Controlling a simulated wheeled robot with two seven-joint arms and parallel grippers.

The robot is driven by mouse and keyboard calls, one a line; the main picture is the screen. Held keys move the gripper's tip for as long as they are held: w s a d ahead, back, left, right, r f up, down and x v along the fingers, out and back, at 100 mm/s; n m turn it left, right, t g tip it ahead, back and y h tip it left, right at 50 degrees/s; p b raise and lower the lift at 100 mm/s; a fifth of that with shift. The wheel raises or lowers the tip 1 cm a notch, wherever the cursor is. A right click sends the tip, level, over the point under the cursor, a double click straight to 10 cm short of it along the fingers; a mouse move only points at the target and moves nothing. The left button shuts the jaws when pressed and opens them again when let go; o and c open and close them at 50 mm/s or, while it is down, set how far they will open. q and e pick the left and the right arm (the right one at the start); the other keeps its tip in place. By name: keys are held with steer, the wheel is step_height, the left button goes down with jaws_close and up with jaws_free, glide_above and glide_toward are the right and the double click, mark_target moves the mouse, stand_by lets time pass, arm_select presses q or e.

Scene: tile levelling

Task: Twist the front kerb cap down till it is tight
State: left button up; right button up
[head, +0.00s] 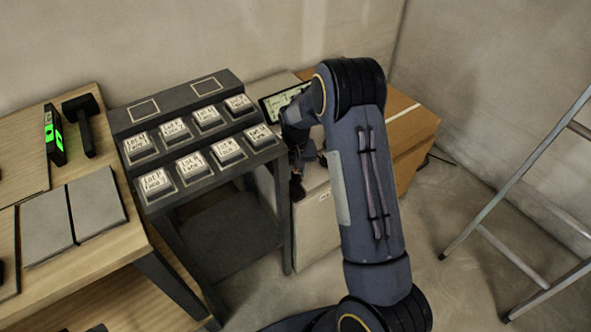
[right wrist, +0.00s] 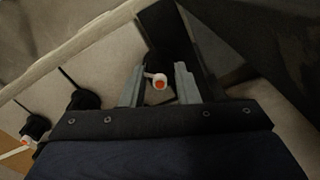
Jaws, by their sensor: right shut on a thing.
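My right arm reaches across the head view to a pale cabinet beside the dark rack. Its gripper (head: 297,180) is small, dark and partly hidden there. In the right wrist view the two grey fingers of my right gripper (right wrist: 159,80) stand on either side of a small white piece with an orange centre (right wrist: 159,83). I take this piece for the front kerb cap, and the gripper is shut on it. How far down the cap sits cannot be told. My left gripper is not in view.
The dark rack (head: 214,258) holds several labelled tiles. A wooden bench (head: 110,275) with grey tiles and a black mallet (head: 82,118) stands at left. A cardboard box (head: 415,135) is behind my arm, and a ladder (head: 520,180) stands at right. Black round parts (right wrist: 85,99) show in the wrist view.

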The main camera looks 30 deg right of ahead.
steer(key=shift+w+m, duration=0.1)
steer(key=shift+m, duration=0.5)
steer(key=o, duration=1)
steer(key=shift+n, duration=0.3)
